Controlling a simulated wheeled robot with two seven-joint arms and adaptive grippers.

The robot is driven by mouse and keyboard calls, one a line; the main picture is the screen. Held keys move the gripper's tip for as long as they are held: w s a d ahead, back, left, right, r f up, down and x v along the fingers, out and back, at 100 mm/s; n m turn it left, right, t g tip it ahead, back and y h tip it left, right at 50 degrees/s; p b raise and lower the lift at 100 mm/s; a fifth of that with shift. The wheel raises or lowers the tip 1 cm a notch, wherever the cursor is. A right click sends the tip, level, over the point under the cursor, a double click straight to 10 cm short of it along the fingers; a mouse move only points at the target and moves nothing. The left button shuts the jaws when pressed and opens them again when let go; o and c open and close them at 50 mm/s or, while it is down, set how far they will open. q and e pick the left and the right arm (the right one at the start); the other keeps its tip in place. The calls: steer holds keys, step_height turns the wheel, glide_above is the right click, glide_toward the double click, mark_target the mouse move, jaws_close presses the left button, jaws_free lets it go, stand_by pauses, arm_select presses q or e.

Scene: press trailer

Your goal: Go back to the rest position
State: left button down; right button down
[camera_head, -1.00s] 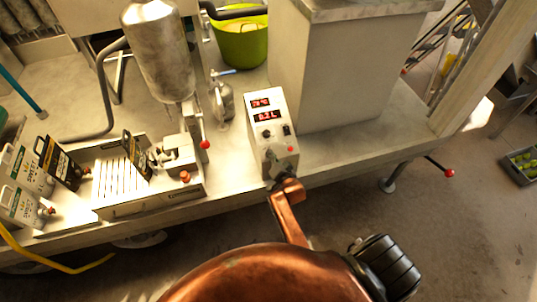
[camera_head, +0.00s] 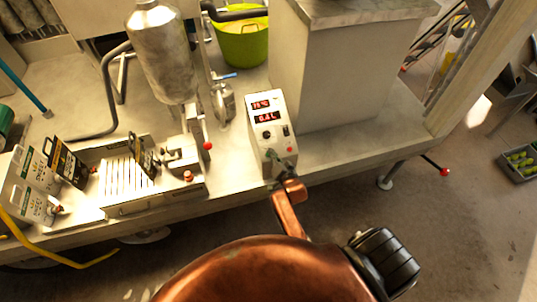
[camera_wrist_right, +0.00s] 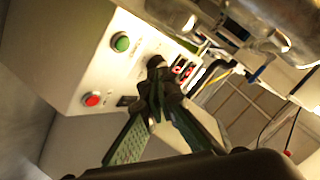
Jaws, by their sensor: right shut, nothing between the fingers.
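My right gripper (camera_head: 281,172) is at the front lower end of the white control box (camera_head: 262,158) in the head view, at the end of my copper-coloured arm. In the right wrist view its dark fingers (camera_wrist_right: 158,88) come together, shut and empty, in front of the box's panel (camera_wrist_right: 90,65). A green button (camera_wrist_right: 121,42) and a red button (camera_wrist_right: 92,99) show on the panel, to the left of the fingertips. I cannot tell whether the fingertips touch the box. My left gripper is not in view.
The box stands on a pale bench (camera_head: 330,155) near a metal tank (camera_head: 162,50), a green bucket (camera_head: 243,40) and a filling unit with a slatted tray (camera_head: 125,178). A red-tipped lever (camera_head: 443,171) sticks out at the right.

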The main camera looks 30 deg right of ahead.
stand_by(0.5)
steer(key=s+a+f+n+g+y+b, duration=0.1)
steer(key=s+a+f+n+g+b, duration=0.1)
steer(key=s+f, duration=0.8)
steer(key=s+a+f+n+g+b, duration=0.2)
steer(key=s+f+g+b, duration=0.15)
steer(key=f, duration=1.25)
steer(key=s+a+f+n+g+y+b, duration=0.15)
steer(key=s+f, duration=0.55)
steer(key=f, duration=0.7)
steer(key=s+f+n+g+b, duration=0.2)
steer(key=s+f, duration=0.4)
steer(key=s, duration=0.6)
steer(key=s+d+f+n+g+b, duration=0.1)
steer(key=s+f+n+g+b, duration=0.1)
steer(key=s+f, duration=0.5)
steer(key=s+f+n+g+b, duration=0.1)
steer(key=s+f, duration=0.6)
steer(key=s, duration=1)
steer(key=shift+d+f+n+g+b, duration=0.25)
steer(key=shift+d+n+g+b, duration=0.25)
steer(key=shift+g, duration=0.3)
